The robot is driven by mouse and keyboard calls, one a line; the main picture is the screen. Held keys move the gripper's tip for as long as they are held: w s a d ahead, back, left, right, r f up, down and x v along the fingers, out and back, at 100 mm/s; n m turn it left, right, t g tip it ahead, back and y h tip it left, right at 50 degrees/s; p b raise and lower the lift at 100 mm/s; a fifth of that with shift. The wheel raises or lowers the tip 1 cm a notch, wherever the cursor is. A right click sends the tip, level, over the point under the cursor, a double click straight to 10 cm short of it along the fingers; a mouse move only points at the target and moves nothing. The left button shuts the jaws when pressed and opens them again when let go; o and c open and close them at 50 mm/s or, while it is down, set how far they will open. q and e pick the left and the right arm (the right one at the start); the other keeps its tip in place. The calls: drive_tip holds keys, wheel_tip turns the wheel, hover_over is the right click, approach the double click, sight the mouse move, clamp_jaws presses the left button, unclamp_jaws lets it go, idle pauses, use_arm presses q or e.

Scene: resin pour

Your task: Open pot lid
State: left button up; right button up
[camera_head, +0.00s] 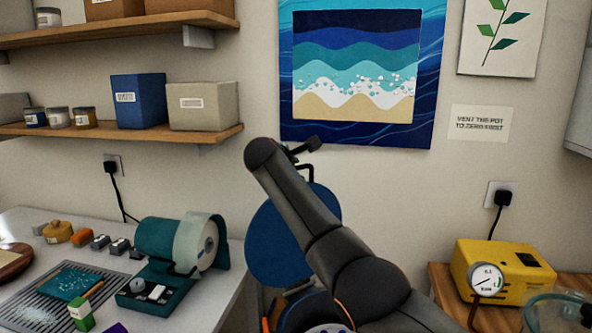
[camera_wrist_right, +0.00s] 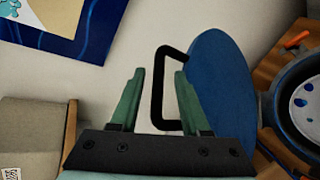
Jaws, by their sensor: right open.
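The blue round pot lid (camera_head: 268,240) stands raised on edge behind my right arm, which hides part of it. Its black bar handle (camera_wrist_right: 157,90) sticks out from the lid (camera_wrist_right: 222,95) in the right wrist view. My right gripper (camera_wrist_right: 160,72) is open, with its green fingers reaching toward the handle; the outer bar shows between them. The head view shows only a dark part of this gripper, above the lid. The pot (camera_wrist_right: 306,98) is uncovered, with a pale, blue-spotted inside. My left gripper is not in view.
A yellow pump box (camera_head: 510,268) with a gauge (camera_head: 487,281) stands on the wooden bench at right. Shelves with boxes (camera_head: 138,100) and a wave picture (camera_head: 357,65) are on the wall.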

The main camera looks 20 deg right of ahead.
drive_tip(key=shift+a, duration=0.1)
drive_tip(key=shift+s+a+r+b, duration=0.15)
drive_tip(key=shift+s+a+b, duration=0.15)
drive_tip(key=shift+s+b, duration=0.1)
drive_tip(key=b+v, duration=0.3)
drive_tip(key=v, duration=0.8)
drive_tip(key=shift+r, duration=0.25)
drive_tip(key=shift+s, duration=0.15)
